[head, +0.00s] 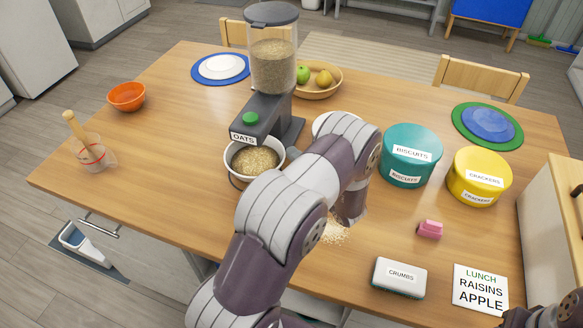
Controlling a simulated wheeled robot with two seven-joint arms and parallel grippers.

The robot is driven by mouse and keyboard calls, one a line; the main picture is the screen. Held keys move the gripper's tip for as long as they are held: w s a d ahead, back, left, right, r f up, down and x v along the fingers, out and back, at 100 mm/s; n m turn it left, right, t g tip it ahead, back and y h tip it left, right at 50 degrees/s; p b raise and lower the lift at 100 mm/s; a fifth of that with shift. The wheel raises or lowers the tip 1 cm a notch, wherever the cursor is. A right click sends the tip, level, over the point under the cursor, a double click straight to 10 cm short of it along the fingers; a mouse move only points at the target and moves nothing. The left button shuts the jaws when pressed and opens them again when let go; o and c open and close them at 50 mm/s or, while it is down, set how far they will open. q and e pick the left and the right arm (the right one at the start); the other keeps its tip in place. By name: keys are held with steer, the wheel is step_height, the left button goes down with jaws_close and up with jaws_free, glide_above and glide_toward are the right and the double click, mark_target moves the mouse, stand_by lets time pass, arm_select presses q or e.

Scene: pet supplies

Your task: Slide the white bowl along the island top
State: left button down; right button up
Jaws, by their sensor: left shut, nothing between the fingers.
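A white bowl (229,163) filled with oats stands on the wooden island top (170,165), under the spout of the oats dispenser. A second white, round rim (325,124) shows behind my left arm; most of it is hidden, so I cannot tell if it is a bowl or a plate. My left gripper (347,218) points down near the middle of the top, to the right of the oats bowl and apart from it. It is shut and empty, and largely covered by my own arm. Only a dark piece of my right arm shows at the bottom right corner.
The oats dispenser (273,65) stands behind the oats bowl. Spilled oats (335,234) lie by my left gripper. Teal biscuits tin (411,160), yellow crackers tin (478,180), pink block (429,229) and crumbs box (399,280) are right. The left front is mostly clear.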

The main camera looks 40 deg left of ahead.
mark_target(283, 161)
arm_select(q)
step_height(283, 161, down, 5)
steer(key=shift+r, duration=0.15)
steer(key=shift+f+p, duration=0.3)
steer(key=shift+s+a+r+p, duration=0.1)
steer(key=shift+s+a+p, duration=0.1)
steer(key=shift+a+p, duration=0.1)
steer(key=shift+a, duration=0.15)
steer(key=shift+s, duration=0.1)
